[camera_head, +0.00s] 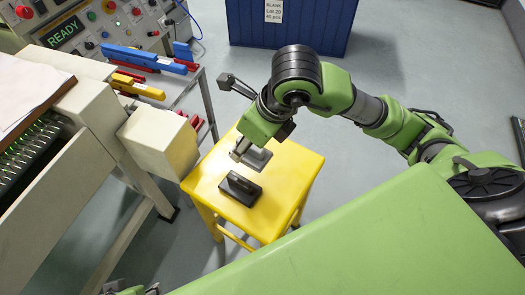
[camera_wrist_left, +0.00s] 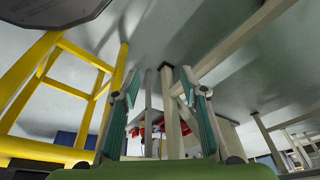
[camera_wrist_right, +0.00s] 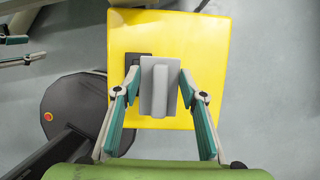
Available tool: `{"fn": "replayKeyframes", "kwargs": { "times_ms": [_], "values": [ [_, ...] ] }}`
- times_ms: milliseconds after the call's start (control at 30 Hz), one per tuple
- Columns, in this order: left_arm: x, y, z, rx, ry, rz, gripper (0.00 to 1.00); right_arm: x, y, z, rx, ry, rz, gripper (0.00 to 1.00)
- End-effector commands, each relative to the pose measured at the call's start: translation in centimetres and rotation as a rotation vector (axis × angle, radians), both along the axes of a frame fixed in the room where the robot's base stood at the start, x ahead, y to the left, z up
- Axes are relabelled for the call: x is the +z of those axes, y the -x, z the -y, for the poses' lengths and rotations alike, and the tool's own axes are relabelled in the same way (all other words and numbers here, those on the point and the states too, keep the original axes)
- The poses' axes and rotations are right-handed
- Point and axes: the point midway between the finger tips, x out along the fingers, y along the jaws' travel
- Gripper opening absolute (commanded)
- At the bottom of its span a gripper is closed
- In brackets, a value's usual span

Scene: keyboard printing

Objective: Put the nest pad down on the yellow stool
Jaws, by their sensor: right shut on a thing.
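The yellow stool (camera_head: 289,180) stands in the middle of the head view. A grey block with a raised ridge, which I take to be the nest pad (camera_head: 257,159), is held in my right gripper (camera_head: 243,149) over the stool. In the right wrist view the nest pad (camera_wrist_right: 160,86) sits between the fingers of my right gripper (camera_wrist_right: 161,92), with the stool top (camera_wrist_right: 200,40) behind it. I cannot tell whether it touches the stool. My left gripper (camera_wrist_left: 158,100) is open and empty, low beside the stool's legs (camera_wrist_left: 85,95).
A dark block with a handle (camera_head: 240,188) rests on the stool's near part, partly behind the nest pad in the right wrist view. A machine (camera_head: 160,143) and a rack with coloured tools (camera_head: 140,70) stand at left. A blue bin (camera_head: 320,28) is at the back. Floor right of the stool is clear.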

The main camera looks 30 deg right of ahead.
Motion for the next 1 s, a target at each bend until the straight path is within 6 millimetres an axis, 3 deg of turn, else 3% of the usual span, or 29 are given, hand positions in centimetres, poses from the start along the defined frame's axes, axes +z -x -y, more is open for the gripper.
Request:
{"fn": "replayKeyframes", "kwargs": {
  "times_ms": [100, 400, 700, 833, 1000],
  "values": [
    [1.3, 0.5, -0.1, 0.001, 0.0, 0.009, 0.4, -1.7, -1.7, 2.7, -0.008, 0.003, -0.005, 0.18],
    [0.1, 0.5, -0.1, 0.001, 0.0, 0.009, 0.4, -6.3, -4.5, 6.5, 0.0, 0.0, -0.002, 0.18],
    [-0.6, 0.6, -0.1, 0.001, 0.0, 0.008, 0.4, -8.6, -5.5, 7.8, 0.002, -0.001, -0.004, 0.18],
    [0.0, -2.3, 0.7, -0.008, 0.023, 0.119, 0.4, -10.2, -5.4, 7.7, 0.004, 0.0, -0.003, 0.18],
    [0.7, -3.9, 1.2, -0.013, 0.037, 0.188, 0.4, -11.0, -5.5, 7.7, 0.004, -0.001, 0.001, 0.18]
  ]
}}
